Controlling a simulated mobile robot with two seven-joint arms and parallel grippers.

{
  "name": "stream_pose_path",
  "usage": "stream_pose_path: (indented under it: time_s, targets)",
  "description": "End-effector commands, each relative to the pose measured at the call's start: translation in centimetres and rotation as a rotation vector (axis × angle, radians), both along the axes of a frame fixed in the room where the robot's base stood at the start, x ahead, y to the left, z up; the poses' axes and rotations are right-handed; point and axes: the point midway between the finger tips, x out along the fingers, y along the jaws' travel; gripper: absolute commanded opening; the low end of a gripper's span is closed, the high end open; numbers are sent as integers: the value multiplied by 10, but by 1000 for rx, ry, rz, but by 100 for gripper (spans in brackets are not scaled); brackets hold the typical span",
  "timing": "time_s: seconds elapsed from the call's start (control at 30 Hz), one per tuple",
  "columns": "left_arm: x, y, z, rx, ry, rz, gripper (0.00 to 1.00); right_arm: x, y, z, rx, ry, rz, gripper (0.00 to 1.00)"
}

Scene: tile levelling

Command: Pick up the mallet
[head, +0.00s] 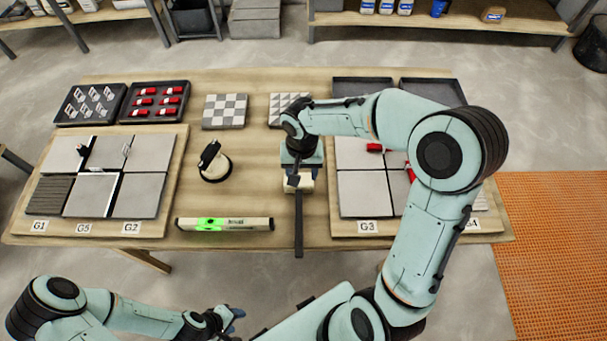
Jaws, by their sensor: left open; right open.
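The mallet (298,225) lies on the wooden table near its front middle. Its dark handle points toward me and reaches past the table's front edge. Its pale head (305,185) is partly hidden under my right gripper. My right gripper (297,178) is open and points down over the head end of the mallet; I cannot tell whether it touches it. My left gripper (236,314) is open and empty, low in front of the table.
A spirit level (225,224) lies left of the handle, and a suction cup (214,162) stands behind it. Tile panels lie left (151,196) and right (362,194). Trays of clips (119,92) and red wedges (184,85) stand at the back left. Bare table (258,185) shows left of the mallet.

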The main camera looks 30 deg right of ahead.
Motion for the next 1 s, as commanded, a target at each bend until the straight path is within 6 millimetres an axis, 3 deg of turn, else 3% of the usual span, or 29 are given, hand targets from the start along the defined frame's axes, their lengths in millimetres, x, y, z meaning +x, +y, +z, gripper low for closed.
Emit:
stream_pose_path:
  time_s: [0.4, 0.67, 1.0]
  targets:
    - [-7, 1, -7, 1, 8, 1, 48, -1, 0, -71, 0, 6, 1, 53]
    - [-6, 0, -7, 1, 7, 1, 48, 1, 2, -89, 1, 5, 0, 53]
    - [-5, 0, -5, 0, 6, 1, 48, 6, 5, -132, 1, 4, 0, 53]
